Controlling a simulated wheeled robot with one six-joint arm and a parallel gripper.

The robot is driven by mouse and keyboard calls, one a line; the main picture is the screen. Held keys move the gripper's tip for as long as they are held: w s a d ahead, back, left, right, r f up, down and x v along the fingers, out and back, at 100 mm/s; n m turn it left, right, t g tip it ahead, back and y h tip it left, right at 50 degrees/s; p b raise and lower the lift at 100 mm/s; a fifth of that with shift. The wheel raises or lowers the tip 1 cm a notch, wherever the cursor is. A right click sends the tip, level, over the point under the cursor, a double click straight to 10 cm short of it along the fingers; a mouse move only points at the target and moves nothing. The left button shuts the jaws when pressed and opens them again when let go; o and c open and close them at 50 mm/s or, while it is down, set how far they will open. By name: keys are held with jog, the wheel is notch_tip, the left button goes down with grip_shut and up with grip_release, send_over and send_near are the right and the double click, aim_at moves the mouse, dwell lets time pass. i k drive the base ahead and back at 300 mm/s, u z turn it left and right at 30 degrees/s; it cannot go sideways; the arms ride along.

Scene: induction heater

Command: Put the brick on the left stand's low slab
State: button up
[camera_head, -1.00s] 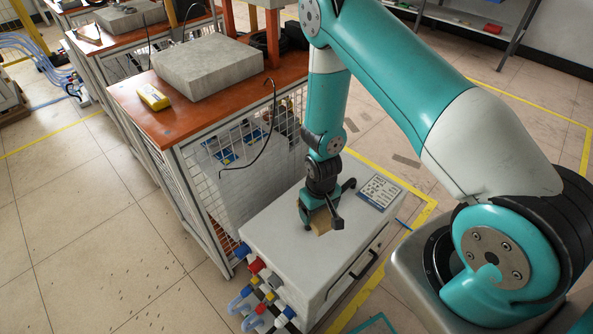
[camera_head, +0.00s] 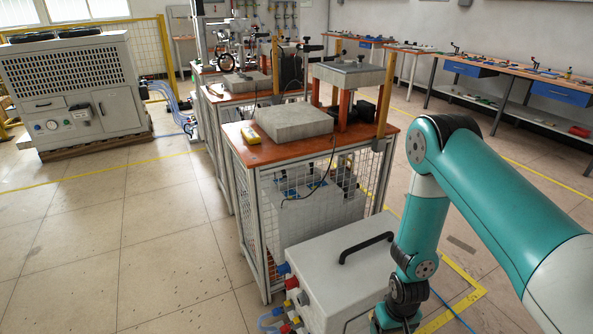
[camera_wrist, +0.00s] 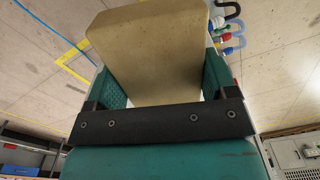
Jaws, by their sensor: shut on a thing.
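The brick (camera_wrist: 150,45) is a tan block and fills the upper middle of the wrist view. My gripper (camera_wrist: 160,88) is shut on it, with a green finger at each side. In the head view only the upper part of my gripper shows, at the bottom edge beside the white box; the brick is hidden there. A low grey slab (camera_head: 293,122) lies on the near stand's orange top (camera_head: 248,151), left of a raised slab (camera_head: 348,75) on orange posts. A farther stand at the left has another low slab (camera_head: 245,82). I cannot tell which stand counts as left.
A white box (camera_head: 325,262) with a black handle (camera_head: 367,247) stands before the near stand. Open floor lies left.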

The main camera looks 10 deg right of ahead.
aim_at(280, 115)
jog(key=u, duration=0.05)
jog(key=k, duration=0.1)
jog(key=u, duration=1.3)
jog(key=i, duration=4.85)
jog(key=z, duration=2.5)
